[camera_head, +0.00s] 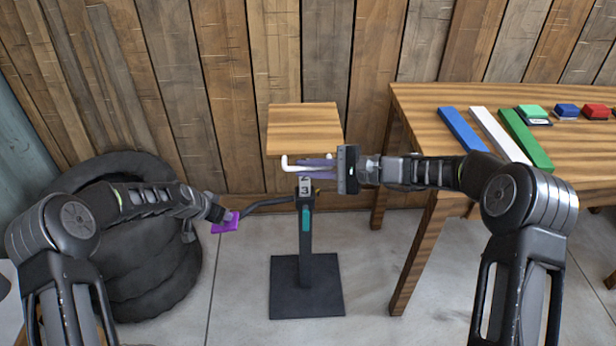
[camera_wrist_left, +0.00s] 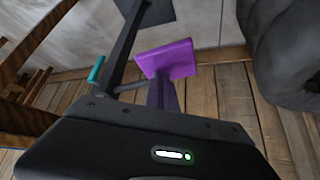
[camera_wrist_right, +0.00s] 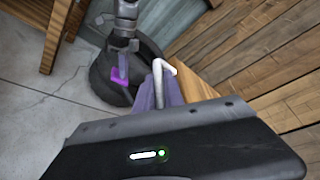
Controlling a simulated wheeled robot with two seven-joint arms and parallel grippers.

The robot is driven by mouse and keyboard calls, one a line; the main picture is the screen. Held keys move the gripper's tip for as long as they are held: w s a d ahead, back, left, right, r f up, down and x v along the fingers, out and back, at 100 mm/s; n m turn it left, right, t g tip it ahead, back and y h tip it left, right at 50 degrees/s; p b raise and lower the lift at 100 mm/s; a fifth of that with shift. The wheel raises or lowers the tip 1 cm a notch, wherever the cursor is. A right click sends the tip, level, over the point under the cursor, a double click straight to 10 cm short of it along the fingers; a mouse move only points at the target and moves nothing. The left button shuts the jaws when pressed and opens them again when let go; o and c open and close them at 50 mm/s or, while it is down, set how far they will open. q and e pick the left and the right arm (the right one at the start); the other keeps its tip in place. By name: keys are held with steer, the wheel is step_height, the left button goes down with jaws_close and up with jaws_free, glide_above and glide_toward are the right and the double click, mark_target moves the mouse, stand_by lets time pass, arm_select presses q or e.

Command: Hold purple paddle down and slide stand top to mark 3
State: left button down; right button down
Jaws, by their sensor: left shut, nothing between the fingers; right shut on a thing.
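The stand has a square wooden top (camera_head: 305,130), a dark post (camera_head: 305,240) and a flat dark base (camera_head: 307,286). A white handle (camera_head: 291,161) sticks out under the top, and my right gripper (camera_head: 318,165) is shut on it. The right wrist view also shows this white handle (camera_wrist_right: 160,75) between the fingers. The purple paddle (camera_head: 226,222) ends a dark lever on the post's left side. My left gripper (camera_head: 217,214) is shut and empty, its fingertips at the paddle. The left wrist view shows the purple paddle (camera_wrist_left: 167,59) at the fingertips. The number label (camera_head: 305,186) shows a 3, with a partly hidden number above.
A wooden table (camera_head: 420,115) at the right carries blue, white and green bars and several small blocks. Stacked black tires (camera_head: 150,280) stand at the left. A plank wall is close behind the stand. The floor in front is clear.

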arm_select(q)
steer(key=shift+f, duration=0.1)
arm_select(e)
steer(key=c, duration=1.5)
jaws_free()
steer(key=shift+f, duration=0.1)
steer(key=shift+o, duration=0.2)
steer(key=shift+d, duration=0.1)
steer(key=v, duration=1.2)
